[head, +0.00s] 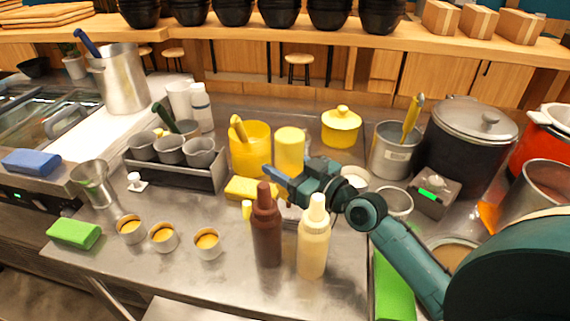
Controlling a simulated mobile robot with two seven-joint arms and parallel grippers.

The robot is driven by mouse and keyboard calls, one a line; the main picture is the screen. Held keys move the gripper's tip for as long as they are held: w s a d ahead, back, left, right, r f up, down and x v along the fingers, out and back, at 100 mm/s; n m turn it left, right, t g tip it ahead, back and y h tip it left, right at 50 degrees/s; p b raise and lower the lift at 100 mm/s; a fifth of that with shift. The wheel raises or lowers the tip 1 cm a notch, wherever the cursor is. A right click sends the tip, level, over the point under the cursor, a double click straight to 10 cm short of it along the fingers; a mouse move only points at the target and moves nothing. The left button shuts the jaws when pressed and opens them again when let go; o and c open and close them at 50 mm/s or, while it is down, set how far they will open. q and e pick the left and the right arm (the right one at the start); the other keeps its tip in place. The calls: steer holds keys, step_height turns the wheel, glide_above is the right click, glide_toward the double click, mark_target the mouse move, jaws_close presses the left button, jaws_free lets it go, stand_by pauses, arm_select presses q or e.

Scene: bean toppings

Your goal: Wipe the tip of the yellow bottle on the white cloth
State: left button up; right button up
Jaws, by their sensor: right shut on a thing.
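A yellow bottle (290,147) rises above my right gripper (283,184), its broad smooth end up. My right gripper reaches in from the right and is shut on this bottle. The bottle's lower part and tip are hidden behind the gripper and the two bottles in front, so I cannot tell whether the tip touches anything. A pale patch (290,212) shows between those front bottles; it may be the white cloth, but most of it is hidden. My left gripper is not in view.
A brown bottle (266,228) and a cream bottle (313,242) stand upright just in front. A yellow pot (250,155) and a yellow sponge (240,188) are to the left. Several filled cups (163,238) stand front left. Pots crowd the right.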

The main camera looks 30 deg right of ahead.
steer(key=shift+s+d+f, duration=0.2)
steer(key=shift+d, duration=0.1)
arm_select(q)
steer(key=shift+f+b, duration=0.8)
steer(key=shift+b, duration=0.6)
arm_select(e)
steer(key=shift+s+d, duration=0.7)
steer(key=shift+d, duration=0.2)
steer(key=shift+s+d, duration=0.7)
steer(key=shift+d, duration=0.2)
steer(key=shift+c, duration=0.2)
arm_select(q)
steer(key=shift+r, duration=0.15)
arm_select(e)
steer(key=shift+r, duration=0.15)
arm_select(q)
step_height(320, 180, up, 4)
steer(key=p, duration=0.5)
steer(key=shift+p, duration=0.35)
arm_select(e)
step_height(320, 180, up, 6)
